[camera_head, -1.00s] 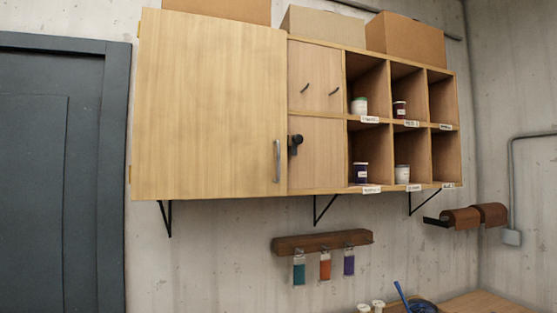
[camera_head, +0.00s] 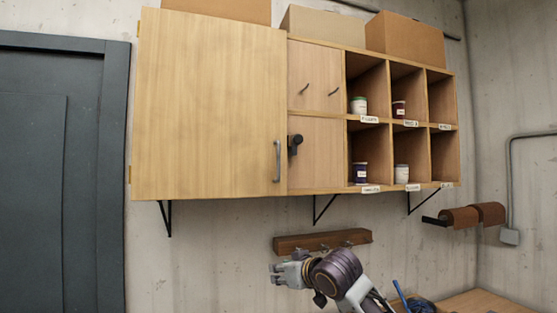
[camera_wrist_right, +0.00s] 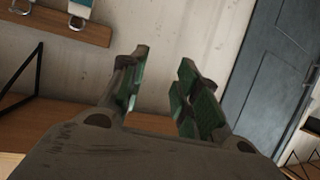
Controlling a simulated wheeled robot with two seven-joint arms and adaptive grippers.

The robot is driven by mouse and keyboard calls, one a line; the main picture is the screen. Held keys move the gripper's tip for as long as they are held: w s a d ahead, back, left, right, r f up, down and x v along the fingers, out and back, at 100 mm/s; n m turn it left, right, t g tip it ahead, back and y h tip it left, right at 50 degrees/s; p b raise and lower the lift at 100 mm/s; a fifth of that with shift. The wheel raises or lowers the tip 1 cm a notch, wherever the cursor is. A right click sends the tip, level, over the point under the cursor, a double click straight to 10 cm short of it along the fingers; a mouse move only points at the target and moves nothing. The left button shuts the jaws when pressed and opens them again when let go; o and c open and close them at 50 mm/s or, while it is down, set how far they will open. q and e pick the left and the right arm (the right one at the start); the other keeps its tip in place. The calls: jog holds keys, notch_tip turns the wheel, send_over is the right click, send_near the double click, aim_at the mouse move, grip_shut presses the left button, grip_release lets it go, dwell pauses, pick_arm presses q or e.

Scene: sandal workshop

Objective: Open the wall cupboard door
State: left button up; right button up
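The wall cupboard's large pale wooden door (camera_head: 210,100) is shut, at the left part of the cupboard in the head view. Its metal bar handle (camera_head: 277,160) stands upright near the door's lower right edge. My right gripper (camera_head: 276,272) is below the cupboard, well under the handle and apart from it, pointing left. In the right wrist view my right gripper (camera_wrist_right: 163,75) has its two green-padded fingers apart with nothing between them. The cupboard door cannot be made out in that view. My left gripper is in neither view.
Open cubbies (camera_head: 390,125) with small jars are right of the door; boxes (camera_head: 405,38) stand on top. A wooden peg rail (camera_head: 300,243) is close behind my right arm. A dark grey door (camera_head: 50,180) is at the left. Black brackets (camera_head: 167,218) support the cupboard.

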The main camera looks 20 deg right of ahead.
jog(key=s+d+r+t, duration=0.1)
jog(key=s+r, duration=0.1)
jog(key=r, duration=0.8)
jog(key=s+d+r+t, duration=0.1)
jog(key=s+r, duration=0.2)
jog(key=r, duration=0.7)
jog(key=s+d+r+t, duration=0.1)
jog(key=s+r+t, duration=0.1)
jog(key=r, duration=0.9)
jog(key=shift+s+d+y, duration=0.15)
jog(key=shift+s+y, duration=0.25)
jog(key=shift+s, duration=0.1)
jog(key=shift+w+r, duration=0.1)
jog(key=shift+w, duration=0.05)
jog(key=p, duration=0.5)
send_over(279, 176)
jog(key=shift+w, duration=0.35)
grip_shut()
